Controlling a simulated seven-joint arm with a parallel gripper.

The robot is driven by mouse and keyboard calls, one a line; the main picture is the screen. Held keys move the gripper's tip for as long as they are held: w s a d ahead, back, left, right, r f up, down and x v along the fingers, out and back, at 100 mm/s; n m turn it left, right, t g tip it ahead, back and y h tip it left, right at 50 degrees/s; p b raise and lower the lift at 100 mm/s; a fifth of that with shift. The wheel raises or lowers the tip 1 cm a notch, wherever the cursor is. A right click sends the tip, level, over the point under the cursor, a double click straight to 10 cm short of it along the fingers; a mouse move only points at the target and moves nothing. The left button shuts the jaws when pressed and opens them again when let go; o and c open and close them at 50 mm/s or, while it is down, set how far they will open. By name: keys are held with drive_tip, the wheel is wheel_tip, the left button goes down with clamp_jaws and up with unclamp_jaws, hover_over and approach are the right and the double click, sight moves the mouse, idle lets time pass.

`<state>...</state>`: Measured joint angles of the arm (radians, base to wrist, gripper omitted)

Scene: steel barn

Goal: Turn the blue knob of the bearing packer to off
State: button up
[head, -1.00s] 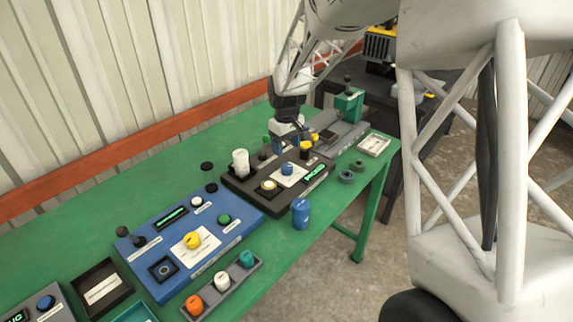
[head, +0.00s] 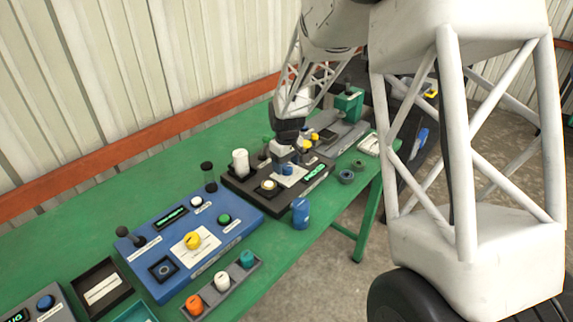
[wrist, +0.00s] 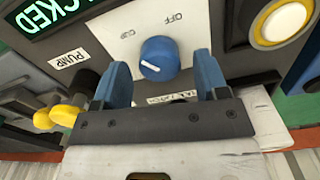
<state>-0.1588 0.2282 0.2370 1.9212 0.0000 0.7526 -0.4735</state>
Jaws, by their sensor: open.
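The bearing packer (head: 240,188) is a dark box on the green bench, with a green lit display (head: 314,171). Its blue knob (wrist: 158,57) stands on a white plate; it also shows in the head view (head: 287,170), partly under my gripper. In the wrist view its white pointer mark is on the knob's lower left. The label OFF (wrist: 175,18) is above right of the knob, and CUP (wrist: 127,33) above left. Another label below is partly hidden by my gripper. My gripper (wrist: 163,72) is open, its blue fingers on either side of the knob; contact cannot be told.
A white round button (wrist: 284,22) sits right of the knob, and a yellow part (wrist: 62,115) is near the PUMP label. A white cylinder (head: 240,162) stands on the packer's left. A blue panel (head: 190,245) is further left, and a blue can (head: 300,211) stands in front.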

drive_tip(key=shift+f, duration=0.15)
drive_tip(key=c, duration=0.9)
drive_tip(key=shift+m, duration=0.5)
drive_tip(key=m, duration=0.3)
drive_tip(key=shift+m, duration=0.3)
drive_tip(key=m, duration=0.2)
drive_tip(key=shift+m, duration=0.3)
drive_tip(key=m, duration=0.6)
drive_tip(key=shift+d+m, duration=0.1)
drive_tip(key=shift+m, duration=0.3)
drive_tip(key=shift+f, duration=0.1)
